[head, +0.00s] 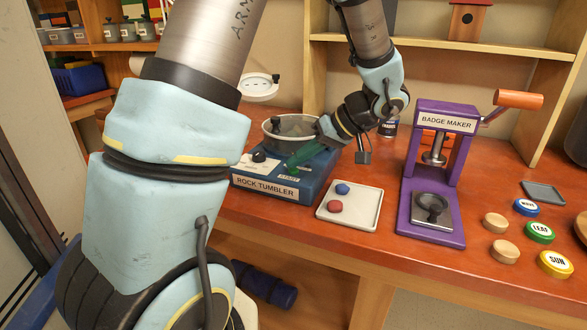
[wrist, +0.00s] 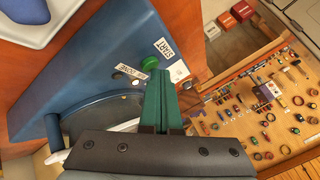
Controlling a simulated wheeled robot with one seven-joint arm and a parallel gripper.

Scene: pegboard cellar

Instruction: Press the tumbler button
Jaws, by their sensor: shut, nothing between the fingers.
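The rock tumbler (head: 258,193) is a blue box with a round drum on top and a front label, standing on the orange bench at the picture's centre-left. In the wrist view, its blue casing (wrist: 105,45) carries a round green button (wrist: 150,62) beside a white START label. My gripper (wrist: 167,72) is shut and empty, its green fingertips just right of and below the button. I cannot tell whether they touch it. In the head view, my gripper (head: 291,164) is low over the tumbler's top, and I cannot make out the button clearly there.
A white tray (head: 359,221) with a blue and a red stone lies right of the tumbler. A purple badge maker (head: 408,208) stands farther right, with several badges beyond it. In the wrist view, small parts cover a wooden board (wrist: 285,140).

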